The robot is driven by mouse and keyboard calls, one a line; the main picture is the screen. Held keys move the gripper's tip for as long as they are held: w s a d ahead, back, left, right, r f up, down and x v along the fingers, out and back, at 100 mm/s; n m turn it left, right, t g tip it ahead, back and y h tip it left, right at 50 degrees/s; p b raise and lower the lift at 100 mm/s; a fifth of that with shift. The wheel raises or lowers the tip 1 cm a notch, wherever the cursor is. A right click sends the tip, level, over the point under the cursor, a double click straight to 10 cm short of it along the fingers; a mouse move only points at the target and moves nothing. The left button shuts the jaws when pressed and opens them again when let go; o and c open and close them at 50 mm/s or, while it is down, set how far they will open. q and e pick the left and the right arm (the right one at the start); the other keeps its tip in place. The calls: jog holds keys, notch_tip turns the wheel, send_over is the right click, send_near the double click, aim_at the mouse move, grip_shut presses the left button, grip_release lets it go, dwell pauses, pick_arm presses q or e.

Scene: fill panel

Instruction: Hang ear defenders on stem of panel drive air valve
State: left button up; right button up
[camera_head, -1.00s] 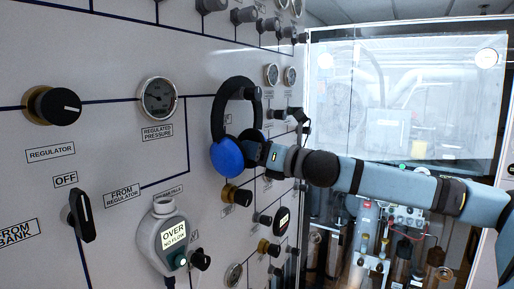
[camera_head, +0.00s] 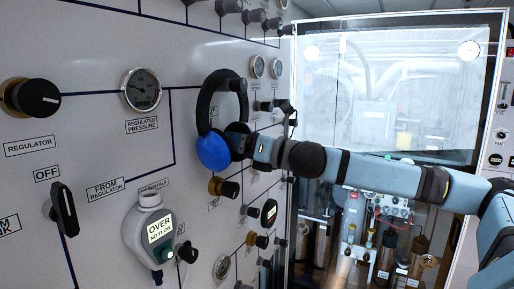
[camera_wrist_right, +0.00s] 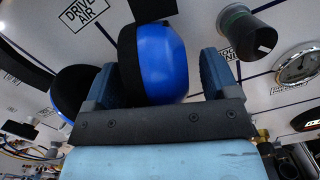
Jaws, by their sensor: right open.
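The ear defenders (camera_head: 214,153) have a black headband and blue cups. In the head view they are upright against the panel (camera_head: 88,95), headband arched at the top. A dark valve knob (camera_head: 238,86) shows at the upper right of the arch; I cannot tell whether the band rests on its stem. My right gripper (camera_head: 240,142) is at the cups. In the right wrist view its open fingers stand on either side of one blue cup (camera_wrist_right: 158,72). A second cup (camera_wrist_right: 72,92) is at the left. The DRIVE AIR label (camera_wrist_right: 84,10) is above. My left gripper is not in view.
The panel carries several knobs and gauges, including the regulated pressure gauge (camera_head: 141,89) and a grey OVER NO FLOW unit (camera_head: 153,232). A gold-based knob (camera_head: 224,188) sits just below the cups. A clear-fronted cabinet (camera_head: 400,90) stands to the right.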

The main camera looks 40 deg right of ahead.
jog(key=shift+s+d+f+b, duration=0.1)
jog(key=shift+s+f+b, duration=0.1)
jog(key=shift+b, duration=0.1)
jog(key=r+b+v, duration=0.1)
jog(key=b+v, duration=0.9)
jog(key=v, duration=0.3)
jog(key=shift+s+f+b, duration=0.15)
jog(key=shift+f+b, duration=0.15)
jog(key=shift+b, duration=0.05)
